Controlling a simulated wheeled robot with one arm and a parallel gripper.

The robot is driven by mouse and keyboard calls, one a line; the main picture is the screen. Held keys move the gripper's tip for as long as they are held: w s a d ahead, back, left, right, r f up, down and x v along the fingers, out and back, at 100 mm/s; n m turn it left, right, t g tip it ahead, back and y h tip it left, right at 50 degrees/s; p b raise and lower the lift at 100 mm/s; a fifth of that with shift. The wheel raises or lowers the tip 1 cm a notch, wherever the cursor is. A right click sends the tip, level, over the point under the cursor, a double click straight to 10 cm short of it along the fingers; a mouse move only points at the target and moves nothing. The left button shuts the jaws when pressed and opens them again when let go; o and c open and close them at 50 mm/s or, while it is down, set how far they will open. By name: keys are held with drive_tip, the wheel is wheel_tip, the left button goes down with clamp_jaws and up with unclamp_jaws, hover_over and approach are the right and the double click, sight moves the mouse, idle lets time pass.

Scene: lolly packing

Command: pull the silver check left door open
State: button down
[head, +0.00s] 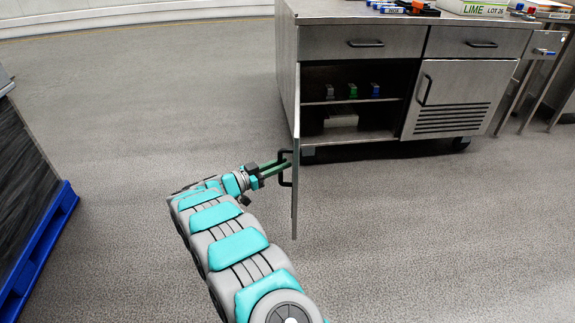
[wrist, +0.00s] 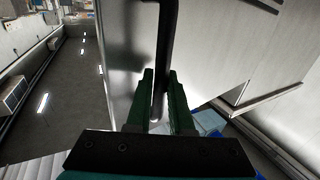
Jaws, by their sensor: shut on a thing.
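The silver cabinet (head: 360,70) stands at the upper middle right of the head view. Its left door (head: 295,205) is swung wide open toward me and shows nearly edge-on. The door's black handle (head: 284,180) faces left, and it also shows as a dark bar in the wrist view (wrist: 167,40). My gripper (head: 288,164) reaches the handle from the left. In the wrist view its green fingers (wrist: 160,90) are shut on the handle, one on each side of it. The cabinet's right door (head: 452,100) is closed.
Inside the open compartment, small grey, green and blue items (head: 352,91) stand on a shelf. A lime box (head: 472,8) and other things lie on the cabinet top. A blue pallet (head: 45,245) with a dark load is at the left. The floor between is clear.

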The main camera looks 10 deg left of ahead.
drive_tip(key=shift+w+a+r+g, duration=0.1)
drive_tip(key=shift+a+r+g, duration=0.15)
drive_tip(key=shift+a, duration=0.3)
drive_tip(key=c, duration=0.8)
unclamp_jaws()
drive_tip(key=shift+f, duration=0.15)
drive_tip(key=v, duration=0.7)
drive_tip(key=shift+s+a, duration=0.25)
drive_tip(key=shift+a, duration=0.05)
drive_tip(key=shift+f, duration=0.1)
